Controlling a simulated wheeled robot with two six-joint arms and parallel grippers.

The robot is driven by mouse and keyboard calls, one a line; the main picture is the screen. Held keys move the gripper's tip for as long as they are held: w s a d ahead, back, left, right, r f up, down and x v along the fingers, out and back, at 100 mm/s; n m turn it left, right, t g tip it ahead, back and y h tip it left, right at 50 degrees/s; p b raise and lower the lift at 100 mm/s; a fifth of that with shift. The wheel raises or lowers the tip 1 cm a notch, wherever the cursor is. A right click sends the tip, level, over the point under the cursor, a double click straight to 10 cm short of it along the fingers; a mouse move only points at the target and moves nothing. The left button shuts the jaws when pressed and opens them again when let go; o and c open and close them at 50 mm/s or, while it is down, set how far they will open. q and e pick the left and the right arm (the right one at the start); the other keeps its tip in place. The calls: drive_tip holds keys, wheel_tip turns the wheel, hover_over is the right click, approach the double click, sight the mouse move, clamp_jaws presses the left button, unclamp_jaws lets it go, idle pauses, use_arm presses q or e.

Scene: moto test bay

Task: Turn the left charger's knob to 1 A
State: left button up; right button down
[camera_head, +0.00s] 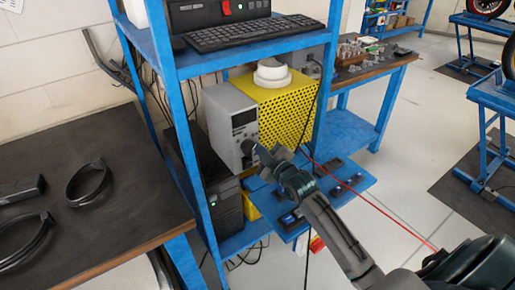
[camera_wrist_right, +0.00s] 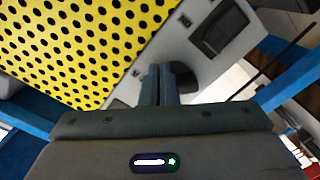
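The left charger is a grey box (camera_head: 218,112) on the blue shelf, with a dark screen on its front; the screen side also shows in the right wrist view (camera_wrist_right: 238,40). Its dark round knob (camera_wrist_right: 186,78) sits low on the front, partly hidden by my fingers. My right gripper (camera_head: 256,150) reaches in from the lower right to the knob. In the right wrist view its two fingers (camera_wrist_right: 162,84) are close together over the knob and look shut on it; the contact itself is hidden. I cannot read the knob's setting. My left gripper is not in view.
A yellow perforated box (camera_head: 290,108) with white round pieces on top stands right beside the charger. Blue shelf posts (camera_head: 184,130) flank the bay. A red cable (camera_head: 375,203) runs past my right arm. A blue tray (camera_head: 345,178) with small dark items lies below. A dark bench (camera_head: 120,215) is at left.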

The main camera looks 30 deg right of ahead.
drive_tip(key=shift+w+a+r+t, duration=0.15)
drive_tip(key=shift+a+r, duration=0.1)
drive_tip(key=shift+r, duration=0.35)
drive_tip(key=shift+s+a+r+t, duration=0.1)
drive_tip(key=shift+a+r+t, duration=0.1)
drive_tip(key=shift+r, duration=0.35)
idle(0.4)
drive_tip(key=shift+r, duration=0.2)
drive_tip(key=shift+p, duration=0.4)
drive_tip(key=shift+f+p, duration=0.3)
drive_tip(key=shift+p, duration=0.25)
drive_tip(key=shift+s+a+f, duration=0.1)
drive_tip(key=shift+s+a, duration=0.05)
drive_tip(key=shift+s, duration=0.2)
drive_tip(key=s+p, duration=0.4)
drive_tip(key=s, duration=0.2)
drive_tip(key=shift+s+a+r, duration=0.2)
drive_tip(key=shift+s+a, duration=0.1)
drive_tip(key=shift+a, duration=0.15)
